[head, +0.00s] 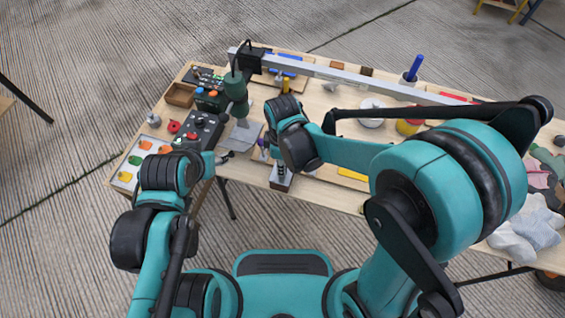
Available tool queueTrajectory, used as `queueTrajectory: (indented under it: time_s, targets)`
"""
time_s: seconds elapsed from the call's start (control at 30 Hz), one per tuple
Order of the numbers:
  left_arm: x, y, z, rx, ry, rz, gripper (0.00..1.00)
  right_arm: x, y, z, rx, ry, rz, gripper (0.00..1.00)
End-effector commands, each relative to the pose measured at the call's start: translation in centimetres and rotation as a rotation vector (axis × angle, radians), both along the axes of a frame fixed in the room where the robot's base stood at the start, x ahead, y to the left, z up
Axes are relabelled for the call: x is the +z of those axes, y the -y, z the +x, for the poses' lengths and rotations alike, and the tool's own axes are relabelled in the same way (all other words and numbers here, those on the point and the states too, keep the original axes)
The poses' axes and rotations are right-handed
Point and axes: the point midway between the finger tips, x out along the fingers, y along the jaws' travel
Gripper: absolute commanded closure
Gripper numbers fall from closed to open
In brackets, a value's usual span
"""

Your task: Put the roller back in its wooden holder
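I cannot clearly pick out the roller; it may be hidden behind my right arm or too small to tell. A small open wooden box (180,95) sits at the table's left back, but I cannot tell whether it is the roller's holder. My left gripper (222,158) is a small dark shape at the table's front left edge, beside the grey plate; its fingers are too small to read. My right arm reaches left across the table, its wrist above the front edge. Its gripper (279,160) points down over a small block there, mostly hidden by the wrist.
A long metal bar (340,74) spans the table's back. A dark green tool (237,88) stands by a grey plate (242,137). A white tray of coloured pieces (137,163) lies front left. Grey cloth (528,232) lies right.

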Motion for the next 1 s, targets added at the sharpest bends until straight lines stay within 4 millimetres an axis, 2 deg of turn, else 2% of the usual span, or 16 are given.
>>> queueTrajectory:
  time_s: [0.23, 0.27, 0.3, 0.33, 0.53, 0.57, 0.6, 0.67, 1.0]
  targets:
    - [0.05, 0.00, 0.00, 0.000, 0.000, 0.000, 0.53, 0.06, -0.01, 0.01, 0.000, 0.000, 0.000, 1.00]
    - [0.05, 0.00, 0.00, 0.000, 0.000, 0.000, 0.53, 0.06, -0.01, 0.01, 0.000, 0.000, 0.000, 0.68]
    - [0.05, 0.00, 0.00, 0.000, 0.000, 0.000, 0.53, 0.06, -0.01, 0.01, 0.000, 0.000, 0.000, 0.58]
    - [0.05, 0.00, 0.00, 0.000, 0.000, 0.000, 0.53, 0.06, -0.01, 0.01, 0.000, 0.000, 0.000, 0.52]
    - [0.05, 0.00, 0.00, 0.000, 0.000, 0.000, 0.53, 0.05, 0.00, 0.01, 0.000, 0.000, 0.000, 0.52]
    - [0.05, 0.00, 0.00, 0.000, 0.000, 0.000, 0.53, 0.04, -0.01, 0.01, 0.000, 0.000, 0.000, 0.49]
    - [0.05, 0.00, 0.00, 0.000, 0.000, 0.000, 0.53, 0.04, -0.01, 0.01, 0.000, 0.000, 0.000, 0.39]
    - [0.05, 0.00, 0.00, 0.000, 0.000, 0.000, 0.53, 0.04, -0.01, 0.01, 0.000, 0.000, 0.000, 0.25]
    - [0.11, 0.00, 0.00, 0.000, 0.000, 0.000, 0.53, 0.12, 0.00, 0.01, 0.000, 0.000, 0.000, 0.24]
